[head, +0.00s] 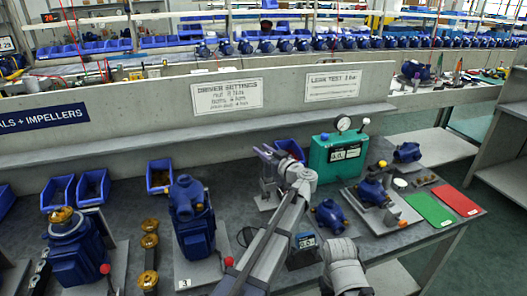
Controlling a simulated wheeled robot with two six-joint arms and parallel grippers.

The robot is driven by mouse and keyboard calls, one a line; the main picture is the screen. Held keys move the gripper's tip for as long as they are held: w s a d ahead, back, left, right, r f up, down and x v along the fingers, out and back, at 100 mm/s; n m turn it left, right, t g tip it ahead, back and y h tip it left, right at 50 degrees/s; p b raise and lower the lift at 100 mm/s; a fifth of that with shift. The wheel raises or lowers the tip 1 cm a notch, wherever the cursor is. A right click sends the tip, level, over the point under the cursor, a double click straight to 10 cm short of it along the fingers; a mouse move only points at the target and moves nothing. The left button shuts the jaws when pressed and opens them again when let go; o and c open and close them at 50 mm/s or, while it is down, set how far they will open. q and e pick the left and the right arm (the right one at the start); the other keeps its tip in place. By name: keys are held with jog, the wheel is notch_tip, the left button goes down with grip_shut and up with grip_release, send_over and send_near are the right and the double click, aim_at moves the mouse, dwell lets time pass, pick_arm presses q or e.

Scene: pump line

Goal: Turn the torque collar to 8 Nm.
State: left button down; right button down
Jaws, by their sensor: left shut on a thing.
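My left gripper (267,157) is at the middle of the bench, at the end of the pale grey arm that rises from the bottom. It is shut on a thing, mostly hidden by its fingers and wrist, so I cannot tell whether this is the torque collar. A grey upright stand on a light base plate (262,203) is just below the fingers. No scale or 8 Nm mark is readable there. A small box with a display (305,241) stands to the right of my arm. My right gripper is out of view; only a pale arm link shows at bottom centre.
A green tester (338,156) with a round gauge stands right of the gripper. Blue pumps (193,225) stand on the left, with blue bins (93,187) behind. Green (428,208) and red (458,200) mats lie at right. A driver settings sign (227,96) hangs behind.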

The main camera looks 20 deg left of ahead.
aim_at(271, 156)
pick_arm(q)
jog(key=c, duration=0.6)
grip_release()
jog(key=shift+o, duration=0.2)
jog(key=v, duration=0.7)
jog(key=shift+s+d, duration=0.25)
jog(key=shift+d, duration=0.1)
